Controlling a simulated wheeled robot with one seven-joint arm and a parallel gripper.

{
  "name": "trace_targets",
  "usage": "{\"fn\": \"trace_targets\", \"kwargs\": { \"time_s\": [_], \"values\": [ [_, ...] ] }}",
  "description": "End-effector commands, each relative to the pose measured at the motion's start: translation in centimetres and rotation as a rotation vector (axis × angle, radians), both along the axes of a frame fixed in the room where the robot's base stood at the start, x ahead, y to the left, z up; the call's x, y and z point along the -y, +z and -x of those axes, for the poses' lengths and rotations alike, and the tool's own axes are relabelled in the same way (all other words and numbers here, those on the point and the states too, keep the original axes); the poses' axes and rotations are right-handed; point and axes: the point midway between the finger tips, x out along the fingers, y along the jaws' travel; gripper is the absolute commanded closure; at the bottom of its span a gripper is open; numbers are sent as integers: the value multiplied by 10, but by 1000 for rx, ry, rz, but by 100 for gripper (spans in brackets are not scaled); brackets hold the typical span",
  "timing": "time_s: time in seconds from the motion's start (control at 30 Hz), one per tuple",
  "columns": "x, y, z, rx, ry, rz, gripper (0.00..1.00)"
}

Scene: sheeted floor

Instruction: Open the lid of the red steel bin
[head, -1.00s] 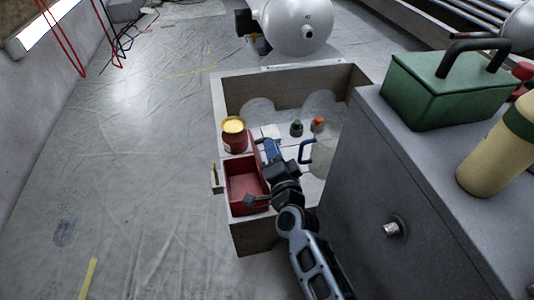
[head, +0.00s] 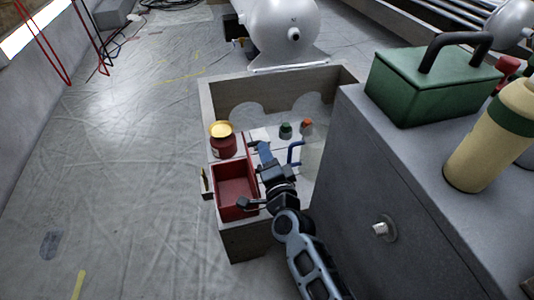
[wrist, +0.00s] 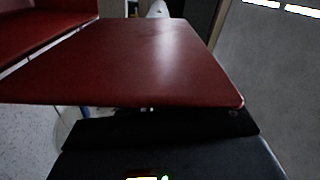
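The red steel bin (head: 221,208) stands in the near left corner of a grey tray, and its empty inside is open to view in the head view. Its lid is raised along the right side, seen nearly edge-on and partly hidden by my gripper. In the wrist view the lid (wrist: 150,62) is a wide red panel across the middle, with a red part of the bin (wrist: 40,30) behind it at upper left. My gripper (head: 262,170) is at the bin's right side, by the lid. The frames do not show clearly whether its fingers are open or shut.
A red tub with a yellow top (head: 221,140) stands behind the bin. Bottles with green (head: 286,128) and orange (head: 307,126) caps stand farther right. A grey cabinet (head: 370,190) bearing a green toolbox (head: 430,85) flanks my arm.

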Motion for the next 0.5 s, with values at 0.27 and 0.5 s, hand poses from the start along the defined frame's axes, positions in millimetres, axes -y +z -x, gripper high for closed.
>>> {"fn": "trace_targets", "kwargs": {
  "time_s": [0.27,0.5],
  "values": [
    [0,1,0,2,0,-2,60],
    [3,3,9,2,-1,-2,60]
  ]
}}
